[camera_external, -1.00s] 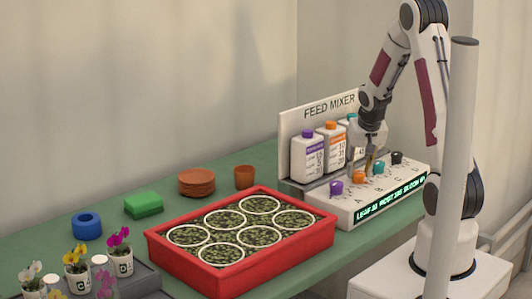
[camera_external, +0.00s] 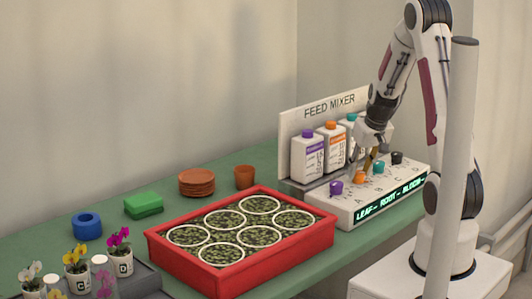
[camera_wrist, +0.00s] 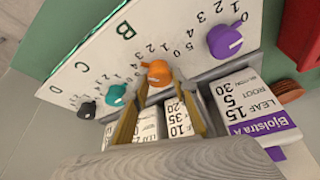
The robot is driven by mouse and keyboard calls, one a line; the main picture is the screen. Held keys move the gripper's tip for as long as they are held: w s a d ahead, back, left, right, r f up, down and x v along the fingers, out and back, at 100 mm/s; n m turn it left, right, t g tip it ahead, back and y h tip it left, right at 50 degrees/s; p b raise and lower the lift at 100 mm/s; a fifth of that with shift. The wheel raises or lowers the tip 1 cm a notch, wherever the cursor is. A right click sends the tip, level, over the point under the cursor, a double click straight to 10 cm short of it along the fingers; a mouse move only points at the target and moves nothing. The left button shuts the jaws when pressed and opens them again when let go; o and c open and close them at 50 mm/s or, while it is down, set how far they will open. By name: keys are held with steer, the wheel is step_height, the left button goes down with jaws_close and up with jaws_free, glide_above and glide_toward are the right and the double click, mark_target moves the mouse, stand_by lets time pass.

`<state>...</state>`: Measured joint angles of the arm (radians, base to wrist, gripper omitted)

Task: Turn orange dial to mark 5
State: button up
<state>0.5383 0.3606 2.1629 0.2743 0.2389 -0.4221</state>
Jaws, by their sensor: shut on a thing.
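The orange dial (camera_wrist: 157,72) sits on the white sloped panel by the letter B, with a ring of numbers around it. In the external view the orange dial (camera_external: 360,177) is just below my gripper (camera_external: 369,165). In the wrist view my gripper (camera_wrist: 160,92) has its two fingers on either side of the dial, closed on it. The dial's raised pointer faces the upper left of the wrist view, toward the numbers; I cannot tell exactly which mark it meets.
A purple dial (camera_external: 336,187), a teal dial (camera_external: 378,170) and a black dial (camera_external: 397,158) flank the orange one. Capped bottles (camera_external: 308,156) stand close behind. A lit display (camera_external: 392,200) runs along the panel front. A red tray (camera_external: 240,270) stands to the left.

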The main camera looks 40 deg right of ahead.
steer(key=shift+d+n+y, duration=0.2)
steer(key=shift+n+y, duration=0.5)
steer(key=shift+n, duration=1.7)
steer(key=shift+d+n+y, duration=0.15)
steer(key=shift+n+y, duration=0.85)
steer(key=shift+n, duration=1)
steer(key=o, duration=1.1)
steer(key=shift+c, duration=0.2)
steer(key=shift+r, duration=0.1)
steer(key=v, duration=1.1)
steer(key=shift+r, duration=0.4)
